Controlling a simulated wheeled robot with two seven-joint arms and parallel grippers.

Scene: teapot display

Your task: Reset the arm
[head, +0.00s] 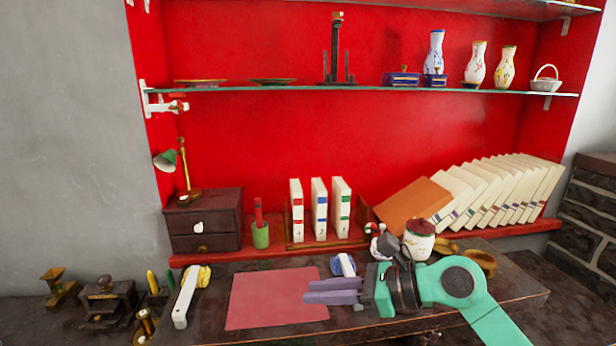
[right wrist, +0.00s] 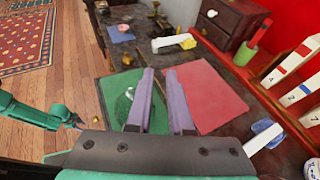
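My right gripper (head: 332,291) reaches in from the lower right in the head view, above the dark desk. Its two purple fingers are apart and nothing is between them; a narrow gap shows in the right wrist view (right wrist: 159,100). The fingertips are above the right edge of a red mat (head: 275,298), which also shows in the right wrist view (right wrist: 210,95). My left gripper (right wrist: 74,122) shows small at the left of the right wrist view, off the desk; its fingers are too small to read. It is out of the head view.
A green mat (right wrist: 108,85) bears a green, glassy object, partly hidden by my finger. A white jar (head: 419,240) stands close behind my right wrist. A white stapler-like thing (head: 186,297) lies left of the red mat. Books (head: 319,210) and a dark drawer box (head: 203,222) stand behind.

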